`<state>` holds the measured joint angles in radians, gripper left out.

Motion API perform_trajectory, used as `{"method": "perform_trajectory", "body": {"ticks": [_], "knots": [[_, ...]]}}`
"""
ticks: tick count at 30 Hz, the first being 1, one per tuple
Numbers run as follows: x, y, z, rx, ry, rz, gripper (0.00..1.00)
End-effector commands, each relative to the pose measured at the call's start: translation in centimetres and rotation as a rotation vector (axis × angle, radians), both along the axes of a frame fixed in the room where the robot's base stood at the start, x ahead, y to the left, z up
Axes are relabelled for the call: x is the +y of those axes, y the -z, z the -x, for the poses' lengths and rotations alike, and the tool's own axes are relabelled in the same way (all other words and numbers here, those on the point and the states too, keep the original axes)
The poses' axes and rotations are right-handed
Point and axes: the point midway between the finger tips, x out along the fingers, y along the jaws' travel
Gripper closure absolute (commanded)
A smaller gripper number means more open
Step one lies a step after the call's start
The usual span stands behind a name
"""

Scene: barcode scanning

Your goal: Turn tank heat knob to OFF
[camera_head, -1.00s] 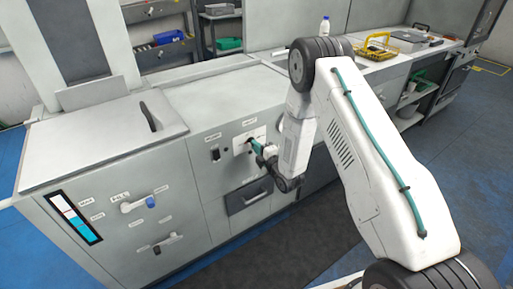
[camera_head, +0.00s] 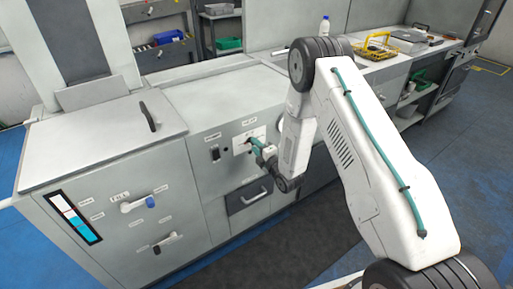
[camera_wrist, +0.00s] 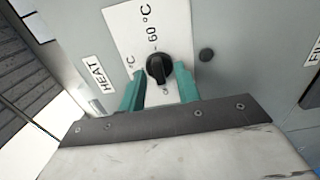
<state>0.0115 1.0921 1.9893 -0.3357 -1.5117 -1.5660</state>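The black heat knob (camera_wrist: 158,69) sits on a white dial plate (camera_wrist: 138,35) marked "60 °C", beside a "HEAT" label (camera_wrist: 98,80) in the wrist view. My gripper (camera_wrist: 160,88) has its two teal fingers spread, one on each side of the knob. The right finger is close to the knob's edge; whether either finger touches it I cannot tell. In the head view my gripper (camera_head: 255,147) is at the white plate (camera_head: 245,142) on the front of the grey cabinet, and the knob is hard to make out there.
A black switch (camera_head: 215,154) is left of the dial plate, and a drawer (camera_head: 249,196) is below it. Dark floor mat lies clear in front.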

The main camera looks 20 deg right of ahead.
Motion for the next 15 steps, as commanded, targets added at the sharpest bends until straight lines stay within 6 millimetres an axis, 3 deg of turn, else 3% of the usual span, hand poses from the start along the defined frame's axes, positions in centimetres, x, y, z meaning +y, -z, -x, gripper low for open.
{"method": "perform_trajectory", "body": {"ticks": [7,15], "knots": [[-0.4,0.0,1.1,0.001,0.000,0.000,0.67],[-1.9,0.0,5.4,0.002,0.001,0.000,0.67]]}}
